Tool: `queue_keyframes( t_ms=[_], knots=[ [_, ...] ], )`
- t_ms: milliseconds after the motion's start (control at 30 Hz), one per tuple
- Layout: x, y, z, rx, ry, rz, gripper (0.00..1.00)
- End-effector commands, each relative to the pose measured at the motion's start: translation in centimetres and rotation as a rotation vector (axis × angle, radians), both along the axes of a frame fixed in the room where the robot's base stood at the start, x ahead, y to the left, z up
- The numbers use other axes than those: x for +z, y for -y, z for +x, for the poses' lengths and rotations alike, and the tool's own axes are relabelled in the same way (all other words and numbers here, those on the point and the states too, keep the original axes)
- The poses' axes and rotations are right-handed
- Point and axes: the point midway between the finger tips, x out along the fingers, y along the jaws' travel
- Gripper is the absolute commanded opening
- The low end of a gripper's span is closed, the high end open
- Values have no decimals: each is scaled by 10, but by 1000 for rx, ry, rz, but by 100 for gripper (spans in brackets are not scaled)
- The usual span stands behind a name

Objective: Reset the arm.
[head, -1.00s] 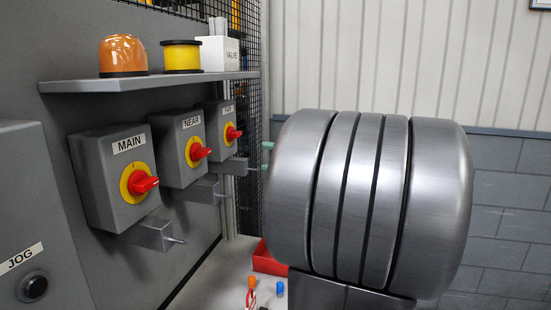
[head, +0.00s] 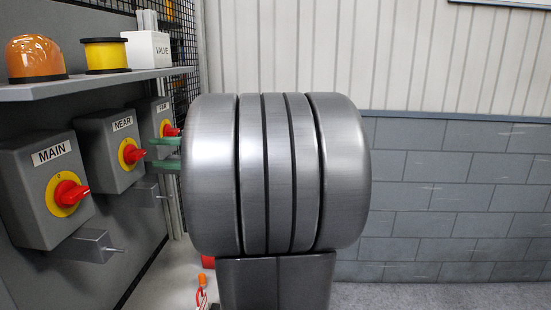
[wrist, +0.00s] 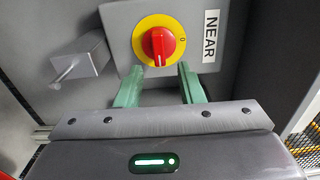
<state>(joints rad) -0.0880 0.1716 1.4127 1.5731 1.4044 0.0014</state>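My gripper (wrist: 159,72) is open, with its two green fingers apart and nothing between them. In the wrist view its tips are just short of the NEAR switch's red knob (wrist: 163,46) on a yellow disc, one tip toward each side; I see no contact. The NEAR label (wrist: 211,36) is at right. In the head view the green fingers (head: 166,152) show left of my large grey arm joint, which hides the rest of the gripper. The NEAR switch box (head: 104,152) stands between the MAIN box (head: 43,190) and a farther box (head: 152,122).
Small grey blocks with metal pins (head: 90,245) stick out below the switches. A shelf (head: 95,84) above holds an orange beacon (head: 35,58), a yellow spool (head: 105,55) and a white VALVE box (head: 148,50). Mesh fencing is behind; open floor is at lower right.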

Motion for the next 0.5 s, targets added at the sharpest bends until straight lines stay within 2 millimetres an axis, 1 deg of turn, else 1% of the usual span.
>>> queue_keyframes(
  t_ms=[33, 200, 333, 500],
  knots=[
    [1, -7, 0, 4, -1, 0, 35],
    [0, -23, 2, 2, 0, 0, 35],
    [0, -28, 2, 1, 0, 0, 35],
    [0, -28, 2, 0, 2, 0, 35]
  ],
)
